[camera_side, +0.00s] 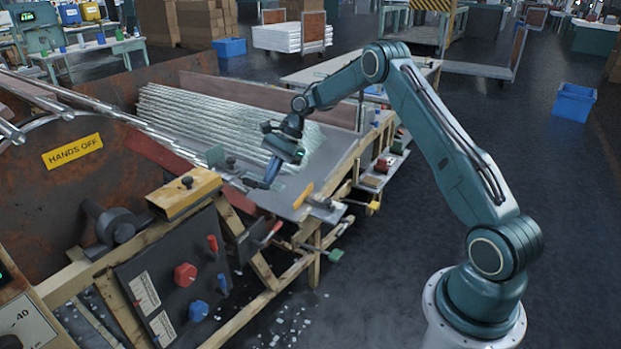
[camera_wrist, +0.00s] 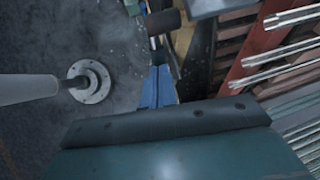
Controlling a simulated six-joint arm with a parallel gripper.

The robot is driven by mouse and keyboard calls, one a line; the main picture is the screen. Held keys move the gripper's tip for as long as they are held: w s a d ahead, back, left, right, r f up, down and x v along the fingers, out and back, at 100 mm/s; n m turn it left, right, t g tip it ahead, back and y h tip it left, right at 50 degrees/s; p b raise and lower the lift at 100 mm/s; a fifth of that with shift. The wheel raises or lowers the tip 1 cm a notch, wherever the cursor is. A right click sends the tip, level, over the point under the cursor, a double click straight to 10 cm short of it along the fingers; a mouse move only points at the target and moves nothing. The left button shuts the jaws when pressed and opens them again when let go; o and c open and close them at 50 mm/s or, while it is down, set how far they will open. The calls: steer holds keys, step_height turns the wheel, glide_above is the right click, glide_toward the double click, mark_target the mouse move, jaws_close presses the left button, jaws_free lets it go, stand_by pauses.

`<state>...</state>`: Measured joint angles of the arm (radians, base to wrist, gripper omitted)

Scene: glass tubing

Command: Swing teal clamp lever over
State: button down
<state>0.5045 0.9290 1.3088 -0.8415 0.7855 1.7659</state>
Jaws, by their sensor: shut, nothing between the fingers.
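My gripper (camera_side: 271,172) has blue fingers, closed and empty, pointing down at the near edge of the trough of glass tubes. They also show in the wrist view (camera_wrist: 156,87). A dark teal-green piece (camera_side: 215,155) stands on the trough's edge to the left of my gripper, apart from it. A smaller green knob (camera_side: 335,256) sits on a bar low at the frame's right side. I cannot tell which of these is the teal clamp lever. In the wrist view, a dark cylindrical handle (camera_wrist: 163,20) lies just beyond my fingertips; its colour is unclear.
Glass tubes (camera_side: 200,120) lie in the sloping trough behind my gripper. An orange bar (camera_side: 303,195) stands close on the right. A control panel (camera_side: 150,270) with red and blue knobs is at the lower left, below a yellow block (camera_side: 184,190).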

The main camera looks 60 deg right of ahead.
mark_target(269, 187)
steer(key=shift+a+f, duration=0.25)
steer(key=shift+f, duration=1.05)
steer(key=shift+x, duration=0.95)
steer(key=shift+s+a+f, duration=0.15)
steer(key=shift+s, duration=0.05)
steer(key=s+d+r, duration=0.2)
steer(key=d, duration=1.1)
steer(key=shift+s+d+r, duration=0.2)
steer(key=shift+s+d, duration=0.1)
steer(key=shift+s, duration=0.1)
